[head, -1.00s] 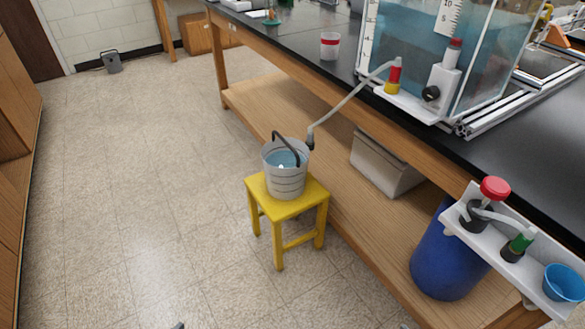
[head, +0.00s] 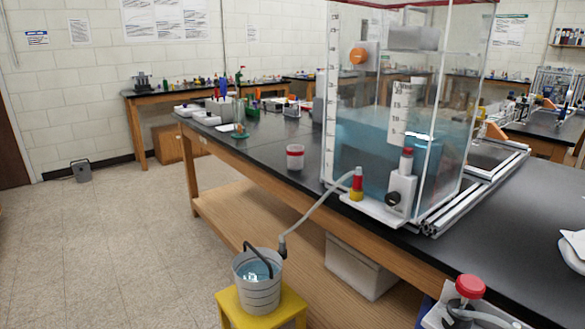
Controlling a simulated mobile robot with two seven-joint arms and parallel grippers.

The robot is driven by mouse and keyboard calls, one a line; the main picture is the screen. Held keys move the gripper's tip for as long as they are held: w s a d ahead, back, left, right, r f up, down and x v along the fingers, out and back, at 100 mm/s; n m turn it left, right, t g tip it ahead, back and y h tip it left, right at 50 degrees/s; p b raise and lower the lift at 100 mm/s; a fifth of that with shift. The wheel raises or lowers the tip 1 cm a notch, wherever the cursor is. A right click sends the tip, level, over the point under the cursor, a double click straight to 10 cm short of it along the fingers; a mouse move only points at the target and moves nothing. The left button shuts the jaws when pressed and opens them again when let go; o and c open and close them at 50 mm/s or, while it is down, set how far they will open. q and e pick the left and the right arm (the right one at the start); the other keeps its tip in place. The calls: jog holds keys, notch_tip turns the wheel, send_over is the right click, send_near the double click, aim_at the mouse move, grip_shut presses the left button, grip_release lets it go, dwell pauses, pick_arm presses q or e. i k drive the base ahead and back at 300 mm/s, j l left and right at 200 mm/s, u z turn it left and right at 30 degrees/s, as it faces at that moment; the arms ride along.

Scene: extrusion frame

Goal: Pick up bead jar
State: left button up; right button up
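A small white jar with a red band (head: 295,157) stands upright on the black bench top (head: 255,150), left of the large clear water tank. It may be the bead jar; I cannot make out its contents or any label. Neither of my grippers shows in the head view.
The clear tank (head: 345,150) holds bluish water and stands in an extrusion frame. A hose (head: 318,212) runs from its valve to a metal bucket (head: 257,290) on a yellow stool (head: 232,308).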

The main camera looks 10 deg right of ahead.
aim_at(295, 152)
jog(key=i+j+u, duration=0.4)
jog(key=j, duration=0.2)
jog(key=i+j+u, duration=0.65)
jog(key=i+u, duration=0.2)
jog(key=i, duration=0.3)
jog(key=i+z, duration=0.2)
jog(key=i, duration=0.35)
jog(key=i+j+z, duration=0.2)
jog(key=i, duration=0.3)
jog(key=i+l+z, duration=0.1)
jog(key=i+z, duration=0.7)
jog(key=z, duration=0.15)
jog(key=i+z, duration=0.15)
jog(key=z, duration=0.2)
jog(key=i+z, duration=0.2)
jog(key=z, duration=0.2)
jog(key=i+z, duration=0.15)
jog(key=z, duration=0.2)
jog(key=j, duration=0.05)
